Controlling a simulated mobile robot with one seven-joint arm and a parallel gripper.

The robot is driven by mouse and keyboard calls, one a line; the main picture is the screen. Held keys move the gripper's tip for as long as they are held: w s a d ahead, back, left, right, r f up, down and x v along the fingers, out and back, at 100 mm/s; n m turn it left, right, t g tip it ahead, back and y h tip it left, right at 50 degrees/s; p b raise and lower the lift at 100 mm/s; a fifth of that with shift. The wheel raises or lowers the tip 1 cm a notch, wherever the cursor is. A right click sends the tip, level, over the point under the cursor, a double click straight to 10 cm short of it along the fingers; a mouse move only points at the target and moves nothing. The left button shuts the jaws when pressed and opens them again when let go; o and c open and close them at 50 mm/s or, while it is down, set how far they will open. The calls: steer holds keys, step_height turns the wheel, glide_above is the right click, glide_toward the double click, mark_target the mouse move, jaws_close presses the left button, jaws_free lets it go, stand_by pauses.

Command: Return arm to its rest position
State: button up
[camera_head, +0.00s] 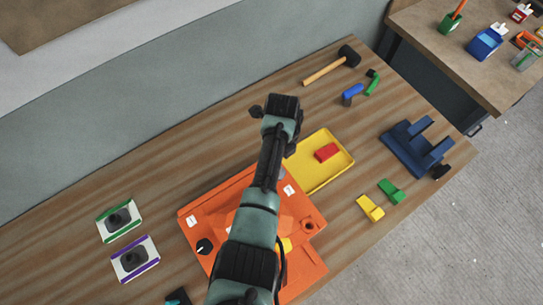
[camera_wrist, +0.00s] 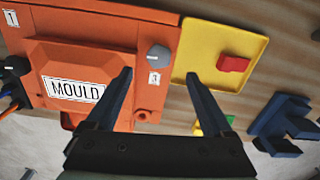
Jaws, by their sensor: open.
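My arm rises over the workbench (camera_head: 60,262) in the head view, in front of the orange mould (camera_head: 305,268), and hides part of it. My gripper (camera_wrist: 157,76) shows in the wrist view with its two dark fingers wide apart and nothing between them. The fingers point toward the gap between the orange mould, labelled MOULD, and the yellow tray (camera_wrist: 215,30). The gripper appears to hang above the bench, apart from both. Its fingers cannot be made out in the head view.
A red block (camera_head: 326,152) lies in the yellow tray. A blue stand (camera_head: 408,155), yellow block (camera_head: 370,208) and green block (camera_head: 391,191) are to the right. A mallet (camera_head: 325,70) lies at the back. Two boxed items (camera_head: 120,219) (camera_head: 135,259) are at left.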

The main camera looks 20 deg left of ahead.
steer(key=shift+d+r, duration=0.1)
stand_by(0.6)
steer(key=shift+w+r, duration=0.15)
steer(key=shift+w, duration=0.2)
steer(key=w+d+r+n+t+b, duration=0.2)
steer(key=w+r+n+t+b, duration=0.3)
steer(key=w+r, duration=0.5)
steer(key=w+d+r+n+t+b, duration=0.1)
steer(key=w+d+r+n+t, duration=0.2)
steer(key=r, duration=0.5)
steer(key=w+d+r+n+t+b, duration=0.1)
steer(key=w+r+n+t+b, duration=0.15)
steer(key=r+t, duration=0.45)
step_height(320, 180, up, 14)
steer(key=s+d+n+t+b, duration=0.2)
steer(key=n+t, duration=0.1)
steer(key=n, duration=0.1)
steer(key=s+d+r+n+t+b, duration=0.1)
steer(key=s+r+n+t+b, duration=0.3)
steer(key=s+r+n+t, duration=0.5)
steer(key=s+r+n, duration=0.1)
steer(key=s+r, duration=1)
steer(key=s, duration=0.1)
steer(key=shift+s, duration=0.1)
